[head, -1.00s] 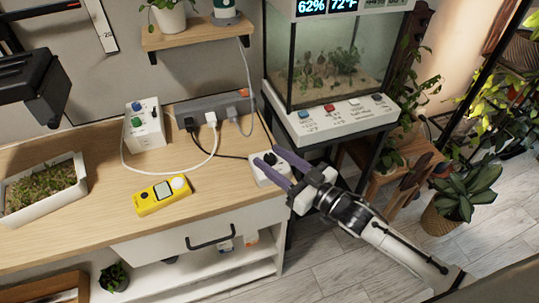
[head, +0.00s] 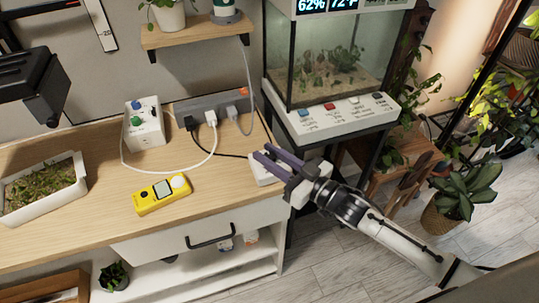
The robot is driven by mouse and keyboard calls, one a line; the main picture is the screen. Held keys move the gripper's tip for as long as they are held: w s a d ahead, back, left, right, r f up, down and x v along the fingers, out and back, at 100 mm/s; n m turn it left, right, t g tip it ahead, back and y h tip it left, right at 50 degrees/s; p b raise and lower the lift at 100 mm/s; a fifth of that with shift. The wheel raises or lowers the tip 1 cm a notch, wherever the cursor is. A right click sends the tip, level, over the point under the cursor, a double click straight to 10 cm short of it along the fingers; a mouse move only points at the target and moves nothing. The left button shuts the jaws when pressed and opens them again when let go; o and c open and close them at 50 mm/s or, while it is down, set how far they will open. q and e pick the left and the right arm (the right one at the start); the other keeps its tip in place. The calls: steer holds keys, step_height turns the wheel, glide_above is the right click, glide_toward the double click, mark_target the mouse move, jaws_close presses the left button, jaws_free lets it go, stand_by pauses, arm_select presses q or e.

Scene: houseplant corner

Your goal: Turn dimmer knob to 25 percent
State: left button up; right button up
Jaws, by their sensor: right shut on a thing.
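The dimmer is a small white box (head: 261,174) at the right end of the wooden desk top, in the head view. My right gripper (head: 265,153), with two dark purple fingers, reaches over it from the lower right. The fingers are close together and shut on the dimmer's knob, which they hide. The knob's setting cannot be read.
A grey power strip (head: 208,103) with plugs and cables lies behind the dimmer. A yellow meter (head: 161,195), a white box with colored knobs (head: 145,125) and a sprout tray (head: 42,188) stand left. A glass terrarium (head: 322,55) stands at the back right.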

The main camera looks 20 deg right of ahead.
steer(key=n+g+y+b, duration=0.2)
steer(key=y, duration=0.1)
steer(key=shift+w+d+f+n, duration=0.1)
steer(key=shift+d+f+n, duration=0.05)
steer(key=shift+n, duration=0.15)
steer(key=n+g+y+b, duration=0.2)
steer(key=g, duration=0.1)
steer(key=n+g+y+b, duration=0.2)
steer(key=g+b, duration=0.1)
steer(key=shift+f, duration=0.2)
steer(key=n+g+y+b, duration=0.1)
steer(key=n+g+b, duration=0.1)
steer(key=b, duration=0.1)
steer(key=shift+n+g+y+b, duration=0.3)
steer(key=shift+n+g+b, duration=0.4)
steer(key=shift+g+b, duration=0.45)
steer(key=shift+r+n+g+b, duration=0.2)
steer(key=shift+n+g+b, duration=0.4)
steer(key=shift+g+b, duration=0.5)
arm_select(q)
step_height(320, 180, down, 11)
steer(key=d, duration=0.1)
steer(key=shift+w+d+f+h+b, duration=0.15)
steer(key=shift+d+f+h+b, duration=0.05)
steer(key=shift+d+h+b, duration=0.15)
arm_select(e)
steer(key=shift+r+g, duration=0.15)
steer(key=shift+g, duration=0.1)
